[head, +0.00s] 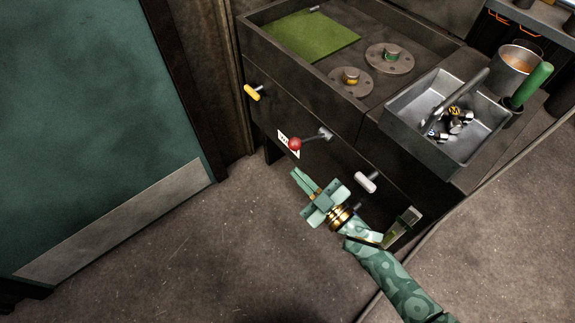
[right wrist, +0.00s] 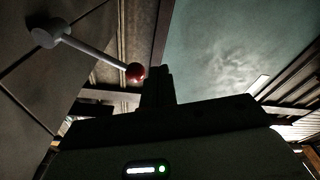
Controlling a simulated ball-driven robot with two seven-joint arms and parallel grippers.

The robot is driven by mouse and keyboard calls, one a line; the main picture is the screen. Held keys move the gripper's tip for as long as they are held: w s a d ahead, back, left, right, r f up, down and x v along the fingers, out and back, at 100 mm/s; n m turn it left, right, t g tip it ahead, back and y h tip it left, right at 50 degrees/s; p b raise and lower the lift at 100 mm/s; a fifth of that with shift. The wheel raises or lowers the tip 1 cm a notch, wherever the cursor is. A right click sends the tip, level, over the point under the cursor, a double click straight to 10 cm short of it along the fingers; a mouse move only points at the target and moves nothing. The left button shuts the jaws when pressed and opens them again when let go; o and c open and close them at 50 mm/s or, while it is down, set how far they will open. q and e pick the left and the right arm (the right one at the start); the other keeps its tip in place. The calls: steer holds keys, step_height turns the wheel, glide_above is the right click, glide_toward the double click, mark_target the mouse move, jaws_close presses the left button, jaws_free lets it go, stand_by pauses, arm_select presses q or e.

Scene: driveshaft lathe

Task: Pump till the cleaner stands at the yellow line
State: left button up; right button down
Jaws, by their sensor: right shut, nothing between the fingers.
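A pump lever with a red ball knob (head: 295,144) sticks out from the front of the dark cabinet. The knob also shows in the right wrist view (right wrist: 135,72), just left of the fingertips. My right gripper (head: 299,178) is shut and empty, below the knob and apart from it. A small clear vessel (head: 404,226) with something yellow-green in its lower part shows at the cabinet's lower right, partly behind my right arm. Its level and any yellow line are too small to tell. My left gripper is not in view.
A yellow handle (head: 252,92) and a white handle (head: 365,182) stick out from the cabinet front (head: 300,105). A grey tray (head: 405,115) with small parts, a bucket (head: 515,70) and a green-handled tool (head: 530,86) stand on top. The floor at left is clear.

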steer(key=v, duration=0.4)
steer(key=shift+s+d+p, duration=0.15)
steer(key=shift+s+p, duration=0.2)
steer(key=shift+p, duration=0.05)
steer(key=shift+r, duration=0.1)
stand_by(0.3)
